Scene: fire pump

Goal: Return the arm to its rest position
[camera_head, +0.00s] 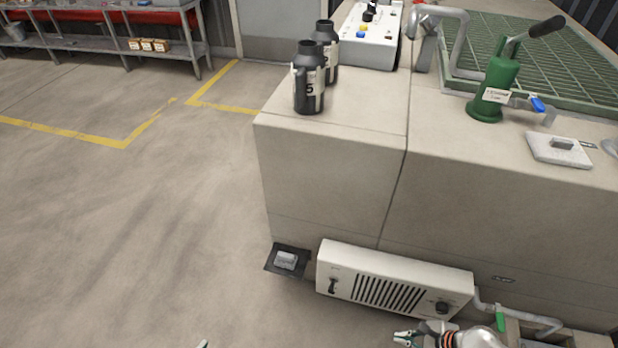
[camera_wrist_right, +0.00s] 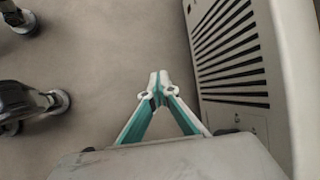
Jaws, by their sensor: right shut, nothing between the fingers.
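My right gripper (camera_head: 405,337) is at the bottom edge of the head view, just below the white vented panel. In the right wrist view its two teal-and-white fingers meet at the tips (camera_wrist_right: 158,82), shut with nothing between them. The floor shows beyond the tips, and the vented panel (camera_wrist_right: 238,60) stands close on the right, apart from the fingers. A small light-and-teal tip at the bottom edge of the head view seems to be my left gripper (camera_head: 203,344). The rest of it is out of frame, so its state is unclear.
The vented panel (camera_head: 395,282) juts from the beige bench (camera_head: 335,165). A green-handled valve and pipe (camera_head: 501,318) are right of it. Two dark bottles (camera_head: 308,85) and a green hand pump (camera_head: 497,90) stand on the bench. The floor (camera_head: 130,230) at left is clear.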

